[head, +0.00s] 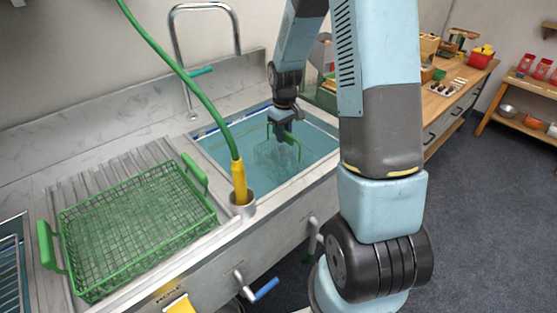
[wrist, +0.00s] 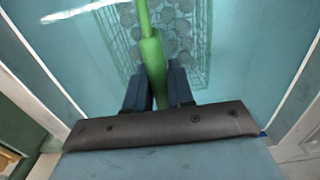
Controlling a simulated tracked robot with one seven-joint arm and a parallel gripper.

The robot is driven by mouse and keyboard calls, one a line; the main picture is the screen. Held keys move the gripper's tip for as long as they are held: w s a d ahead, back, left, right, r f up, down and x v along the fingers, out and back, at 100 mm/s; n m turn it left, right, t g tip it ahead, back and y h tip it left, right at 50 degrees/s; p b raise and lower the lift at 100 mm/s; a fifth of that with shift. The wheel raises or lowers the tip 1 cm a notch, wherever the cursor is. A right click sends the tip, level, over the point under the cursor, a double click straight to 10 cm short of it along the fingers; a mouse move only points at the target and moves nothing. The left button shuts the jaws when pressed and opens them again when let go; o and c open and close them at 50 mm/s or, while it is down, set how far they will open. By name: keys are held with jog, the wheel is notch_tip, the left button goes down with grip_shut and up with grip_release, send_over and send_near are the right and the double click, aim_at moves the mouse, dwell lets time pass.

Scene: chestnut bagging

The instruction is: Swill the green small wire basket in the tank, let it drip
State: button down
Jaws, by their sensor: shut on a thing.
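The small wire basket (head: 272,154) is down in the water of the tank (head: 222,148). Its green handle (head: 298,147) stands above the surface. My gripper (head: 284,130) is over the tank, shut on that handle. In the wrist view the jaws (wrist: 158,84) sit either side of the green handle (wrist: 150,48). The basket's wire mesh (wrist: 122,38) shows below it through the water, with several round brownish-grey things inside. The basket looks roughly level; its bottom is hard to make out, so I cannot tell whether it touches the tank floor.
A large green wire basket (head: 135,225) rests on the ribbed drainboard left of the tank. A green hose with a yellow nozzle (head: 239,182) stands in a holder at the tank's front edge. A tap (head: 190,85) rises behind. A wooden bench (head: 455,95) is at the right.

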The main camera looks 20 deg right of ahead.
jog(key=shift+a, duration=0.1)
jog(key=shift+s+a, duration=0.35)
jog(key=shift+a, duration=0.5)
jog(key=shift+d, duration=0.15)
jog(key=shift+w+d, duration=0.4)
jog(key=shift+d, duration=0.35)
jog(key=shift+s+a, duration=0.1)
jog(key=shift+a, duration=0.05)
jog(key=shift+s+a, duration=0.3)
jog(key=shift+a, duration=0.5)
jog(key=shift+d, duration=0.15)
jog(key=shift+w+d, duration=0.4)
jog(key=shift+d, duration=0.4)
jog(key=shift+a, duration=0.1)
